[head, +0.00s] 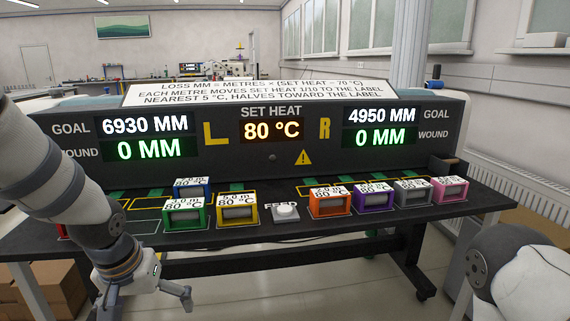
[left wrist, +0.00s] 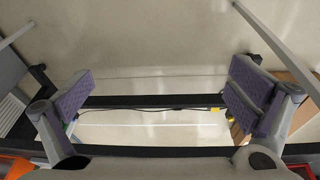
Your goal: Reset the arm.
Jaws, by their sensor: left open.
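My left arm comes in from the left in the head view. Its gripper (head: 158,297) hangs in front of the table's front edge at the lower left. The left wrist view shows the two purple-padded fingers of this gripper (left wrist: 165,95) wide apart with nothing between them; floor and a dark frame bar show beyond. My right arm shows only as a rounded link at the lower right of the head view, and its gripper is out of view.
A black console table (head: 330,237) holds coloured labelled boxes, including green (head: 183,217), yellow (head: 238,215), orange (head: 330,203), purple (head: 374,198) and pink (head: 450,191). A white button (head: 286,212) sits mid-table. The panel reads 80 °C; both wound displays read 0 MM. Cardboard boxes (head: 45,287) stand lower left.

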